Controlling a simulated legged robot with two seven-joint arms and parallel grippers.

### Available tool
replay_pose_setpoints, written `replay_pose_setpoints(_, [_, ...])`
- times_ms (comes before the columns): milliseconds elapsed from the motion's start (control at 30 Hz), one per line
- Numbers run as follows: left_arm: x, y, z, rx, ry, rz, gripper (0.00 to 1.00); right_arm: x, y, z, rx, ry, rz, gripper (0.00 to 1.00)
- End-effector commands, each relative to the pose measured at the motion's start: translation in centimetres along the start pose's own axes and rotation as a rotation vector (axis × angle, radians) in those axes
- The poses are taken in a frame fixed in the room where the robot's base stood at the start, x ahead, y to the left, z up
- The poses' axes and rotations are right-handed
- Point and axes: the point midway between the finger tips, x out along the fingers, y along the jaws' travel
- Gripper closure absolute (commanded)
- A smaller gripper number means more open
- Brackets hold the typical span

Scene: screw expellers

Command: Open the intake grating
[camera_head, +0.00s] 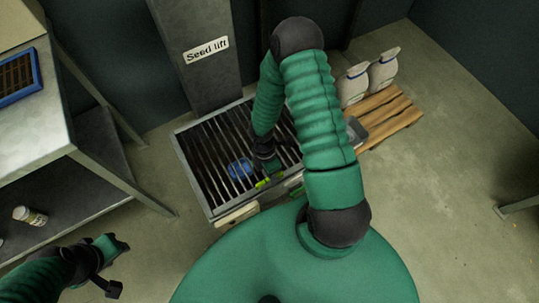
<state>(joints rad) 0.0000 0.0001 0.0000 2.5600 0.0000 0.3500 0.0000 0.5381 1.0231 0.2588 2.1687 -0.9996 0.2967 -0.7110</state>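The intake grating (208,163) is a panel of dark parallel bars in a light metal frame. It lies flat over a low box below the "Seed lift" column, and it looks closed. My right arm reaches over it from above and hides part of its right side. My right gripper (268,181) is low at the grating's front edge, beside lime-green parts. Whether it touches or grips anything there is unclear. A blue item (240,168) shows at the bars, left of this gripper. My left gripper (117,266) is at the lower left, away from the grating; its fingers are unclear.
The seed lift column (200,60) rises behind the grating. A metal table (30,125) with a blue-framed tray (18,77) stands at left, a jar (30,216) on its lower shelf. Sacks (383,70) stand on a wooden pallet (390,118) at right. Floor at far right is mostly clear.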

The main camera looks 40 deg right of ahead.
Motion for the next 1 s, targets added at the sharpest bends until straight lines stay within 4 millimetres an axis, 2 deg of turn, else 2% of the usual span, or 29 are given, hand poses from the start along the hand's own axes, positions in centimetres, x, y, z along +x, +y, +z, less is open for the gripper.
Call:
replay_pose_setpoints(67, [-0.04, 0.00, -0.01, 0.000, 0.000, 0.000, 0.64, -0.04, 0.00, -0.01, 0.000, 0.000, 0.000, 0.64])
replay_pose_setpoints(333, [-0.03, 0.00, -0.01, 0.000, 0.000, 0.000, 0.64, -0.05, 0.02, -0.02, 0.000, 0.000, 0.000, 0.99])
replay_pose_setpoints(1000, [-0.03, 0.00, -0.01, 0.000, 0.000, 0.000, 0.64, -0.08, 0.11, -0.04, 0.000, 0.001, 0.002, 1.00])
